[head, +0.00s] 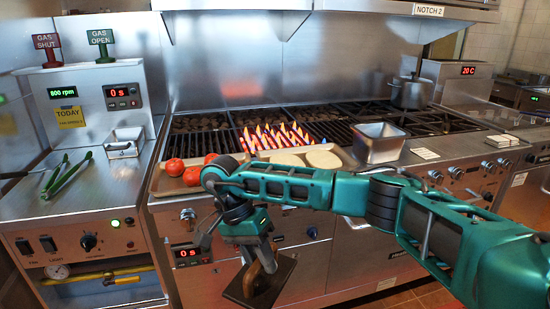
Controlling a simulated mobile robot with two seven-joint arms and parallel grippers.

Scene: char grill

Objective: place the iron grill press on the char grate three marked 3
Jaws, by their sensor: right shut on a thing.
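The iron grill press (247,289), a dark flat plate with a brown handle, hangs tilted at the bottom centre of the head view. My right gripper (262,257) is shut on its handle, in front of the grill's front panel and below the counter edge. The char grates (350,113) run along the back of the grill, dark and barred, with flames (273,137) rising from a section left of centre. I cannot read a mark 3 on any grate. My left gripper is not in view.
A tray (166,187) with tomatoes (175,167) and pale flat rounds (323,159) lies before the grates, partly hidden by my right arm. A metal pan (378,143) stands right of it. A pot (411,92) stands at the back right. Green tongs (68,176) lie left.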

